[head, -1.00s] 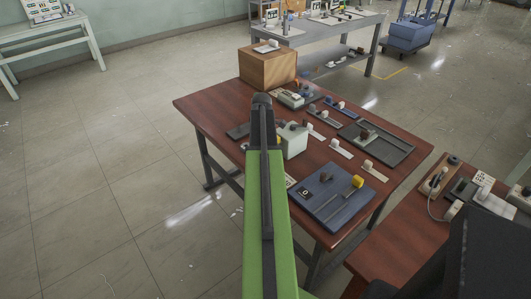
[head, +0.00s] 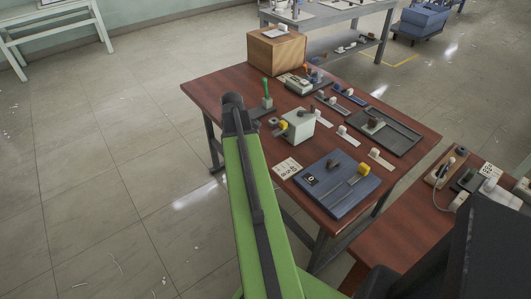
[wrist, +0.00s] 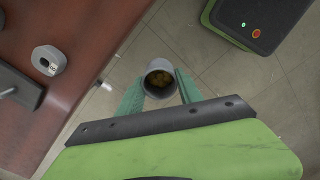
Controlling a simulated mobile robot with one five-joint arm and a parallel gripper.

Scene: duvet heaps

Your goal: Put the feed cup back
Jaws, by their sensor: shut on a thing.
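In the wrist view, a grey round cup (wrist: 158,66) stands between the two teal fingers of my gripper (wrist: 158,92), which is shut on it. Yellow-brown feed (wrist: 160,80) shows inside the cup. The cup is open towards the camera and appears over the floor, to the right of the red-brown table's edge. In the head view, my arm hides the gripper and the cup.
The red-brown table (head: 225,105) holds a blue board (head: 335,190), a pale box (head: 300,125), a dark tray (head: 395,140), a green-handled thing (head: 266,88) and a wooden crate (head: 272,58). In the wrist view, a grey labelled ring (wrist: 48,60) lies near the table's edge.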

